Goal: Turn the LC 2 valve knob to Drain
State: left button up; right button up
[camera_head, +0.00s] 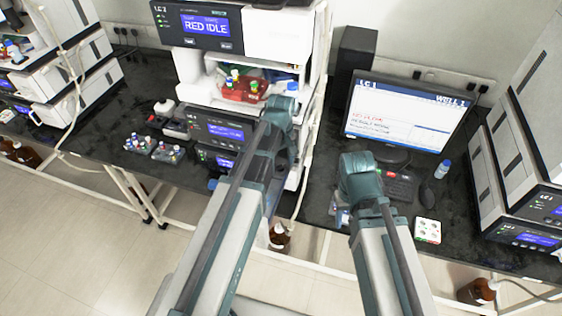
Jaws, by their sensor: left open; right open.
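The LC 2 stack stands left of centre. Its top module (200,27) carries the LC 2 label and a blue display with "RED IDLE". Below are an open bay with a red tray (243,90) of bottles and a module with a lit blue display (222,131). I cannot make out the valve knob; my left arm covers part of the stack's front. My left gripper (286,150) is at the right part of this front, its fingertips mostly hidden by the wrist. My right gripper (357,184) is over the bench in front of the monitor, its fingertips also hidden. Both are open.
The LC 1 monitor (408,116), a keyboard (399,186) and a small white box (427,231) are on the right. Vial racks (153,147) stand left of the LC 2 stack. The LC 1 stack (530,150) is at far right. Brown bottles stand below the bench.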

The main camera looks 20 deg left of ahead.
pick_arm(q)
notch_tip(320, 180, up, 14)
jog(key=p, duration=1.3)
jog(key=shift+f, duration=0.15)
jog(key=s+d+f+m+b, duration=0.5)
jog(key=s+f+m+b, duration=0.1)
jog(key=s+f+b, duration=0.1)
jog(key=s+d+f+m+y+b, duration=0.1)
jog(key=s+d+f+m+b, duration=0.5)
jog(key=s+f+b, duration=0.2)
notch_tip(320, 180, down, 3)
jog(key=shift+s+d+r+m+b, duration=0.15)
jog(key=shift+m+b, duration=0.15)
jog(key=shift+b, duration=0.9)
